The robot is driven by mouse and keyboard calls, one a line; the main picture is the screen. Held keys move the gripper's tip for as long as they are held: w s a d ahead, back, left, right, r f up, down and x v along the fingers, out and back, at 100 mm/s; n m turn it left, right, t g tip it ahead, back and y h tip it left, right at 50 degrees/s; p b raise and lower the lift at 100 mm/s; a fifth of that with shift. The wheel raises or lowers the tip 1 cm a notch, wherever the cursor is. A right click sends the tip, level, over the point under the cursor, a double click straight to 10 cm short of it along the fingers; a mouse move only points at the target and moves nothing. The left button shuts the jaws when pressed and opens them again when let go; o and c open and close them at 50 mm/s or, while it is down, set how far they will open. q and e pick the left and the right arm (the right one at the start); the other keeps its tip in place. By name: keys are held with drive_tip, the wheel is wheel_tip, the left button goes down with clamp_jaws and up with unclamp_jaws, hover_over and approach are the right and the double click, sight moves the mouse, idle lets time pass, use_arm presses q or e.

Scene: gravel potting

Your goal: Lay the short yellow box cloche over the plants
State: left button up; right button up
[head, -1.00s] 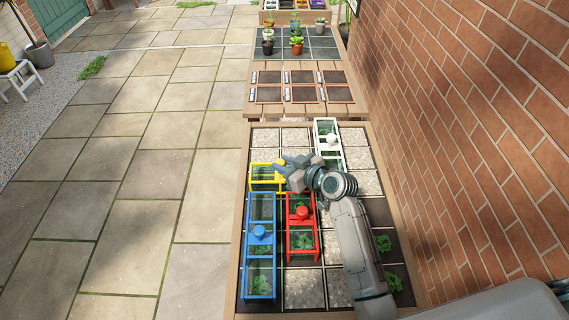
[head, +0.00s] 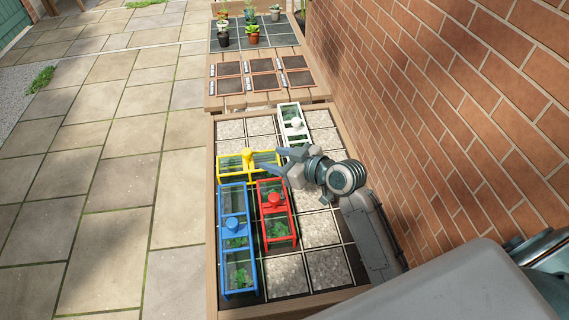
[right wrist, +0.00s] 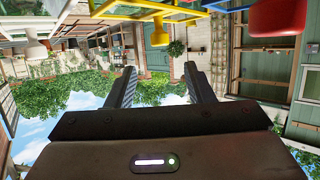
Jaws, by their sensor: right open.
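The short yellow box cloche (head: 264,157) lies crosswise on the tiled table, just beyond the blue cloche, with its yellow knob (head: 248,155) upright. Its glass looks greenish; I cannot tell whether plants are beneath it. My right gripper (head: 275,163) is open at the cloche's right end, its fingers pointing left towards the knob. In the right wrist view, the gripper (right wrist: 160,75) has nothing held between its spread fingers. The yellow knob (right wrist: 158,56) shows beyond the fingertips, with the yellow frame (right wrist: 150,6) at the top edge. My left gripper is out of view.
A blue cloche (head: 222,240) and a red cloche (head: 294,228) stand nearer; a white cloche (head: 296,133) stands beyond my gripper. A brick wall (head: 480,130) runs along the right. Potted plants (head: 253,32) stand on the far table. Gravel cells (head: 328,270) at the near right are bare.

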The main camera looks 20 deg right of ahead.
drive_tip(key=shift+v, duration=0.95)
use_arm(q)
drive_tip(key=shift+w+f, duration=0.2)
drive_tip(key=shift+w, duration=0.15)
use_arm(e)
drive_tip(key=shift+s+d+r, duration=0.1)
drive_tip(key=shift+s, duration=0.15)
